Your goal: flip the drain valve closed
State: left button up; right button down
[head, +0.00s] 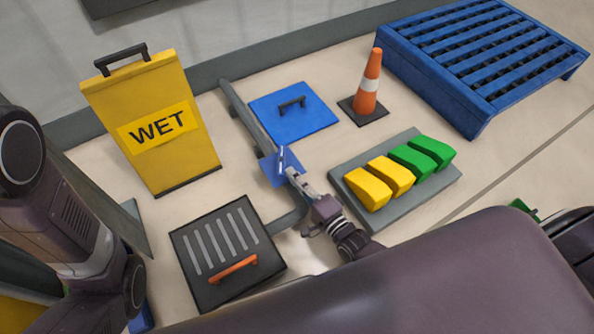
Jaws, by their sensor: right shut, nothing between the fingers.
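The drain valve (272,170) appears as a small blue plate on the grey pipe that runs along the floor, between the blue hatch and the black grate. A thin, light-coloured upright piece, perhaps its lever, shows at its right side. My right gripper (291,172) is shut and empty, with its tips at the right edge of the valve. I cannot tell whether they touch it. The fingertips and the lever overlap in the picture, so the lever's exact position is unclear. My left arm comes in at the left, but its gripper is not in view.
A yellow WET sign (155,125) stands at left. A blue hatch (270,120), an orange cone (369,85) and a blue slatted platform (480,108) are behind. A black grate (200,267) lies in front. A grey tray (390,207) holds yellow and green blocks to the right.

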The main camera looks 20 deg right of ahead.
aim_at(281, 177)
jog(key=shift+a, duration=1.55)
jog(key=v, duration=0.7)
jog(key=shift+s, duration=0.2)
